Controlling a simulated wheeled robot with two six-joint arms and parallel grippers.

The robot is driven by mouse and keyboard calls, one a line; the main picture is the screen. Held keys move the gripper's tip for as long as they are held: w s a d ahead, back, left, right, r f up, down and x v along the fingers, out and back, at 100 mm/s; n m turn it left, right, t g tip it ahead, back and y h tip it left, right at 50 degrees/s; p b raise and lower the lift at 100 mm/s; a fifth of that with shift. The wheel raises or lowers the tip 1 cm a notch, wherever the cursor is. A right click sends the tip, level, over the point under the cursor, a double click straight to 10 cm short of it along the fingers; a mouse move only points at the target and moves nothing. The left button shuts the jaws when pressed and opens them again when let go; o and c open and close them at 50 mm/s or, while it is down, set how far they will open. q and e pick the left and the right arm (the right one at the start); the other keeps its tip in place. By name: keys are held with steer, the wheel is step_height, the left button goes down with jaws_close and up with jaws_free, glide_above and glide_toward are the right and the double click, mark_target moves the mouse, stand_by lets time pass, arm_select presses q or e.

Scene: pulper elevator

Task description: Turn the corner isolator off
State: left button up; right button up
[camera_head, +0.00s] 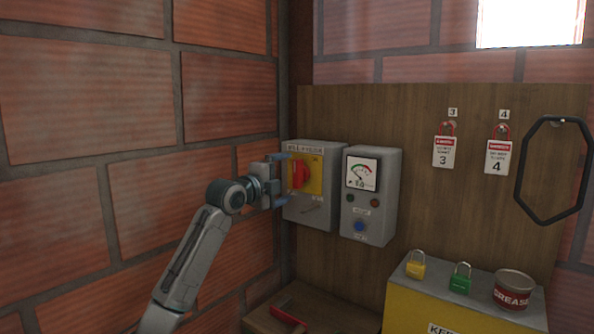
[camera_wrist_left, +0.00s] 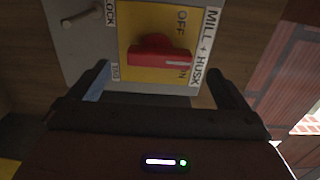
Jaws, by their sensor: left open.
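The corner isolator is a grey box (camera_head: 318,211) on the wooden board by the brick corner, with a yellow plate (camera_head: 315,174) and a red handle (camera_head: 299,174). In the left wrist view the red handle (camera_wrist_left: 160,56) lies across the yellow plate (camera_wrist_left: 130,12), its white mark towards "ON", with "OFF" at the plate's other end. My left gripper (camera_head: 284,180) is open in front of the isolator. In the left wrist view its fingers (camera_wrist_left: 158,84) stand on either side of the handle, apart from it as far as I can tell. My right gripper is not in view.
A grey meter box (camera_head: 384,190) with a blue button stands close to the isolator's right. Tags, a black ring (camera_head: 519,182), padlocks (camera_head: 415,264) and a grease tin (camera_head: 513,289) are further right. A red-handled tool (camera_head: 288,315) lies below. Brick wall borders the left.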

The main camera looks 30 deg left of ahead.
mark_target(295, 175)
arm_select(q)
steer(key=w, duration=0.1)
steer(key=w+p, duration=0.1)
steer(key=w, duration=0.2)
steer(key=shift+w+d+r+p, duration=0.15)
steer(key=shift+w+d+p, duration=0.1)
steer(key=shift+w+p, duration=0.1)
steer(key=shift+w+f, duration=0.2)
steer(key=shift+w, duration=0.5)
steer(key=shift+c, duration=0.5)
steer(key=c, duration=0.9)
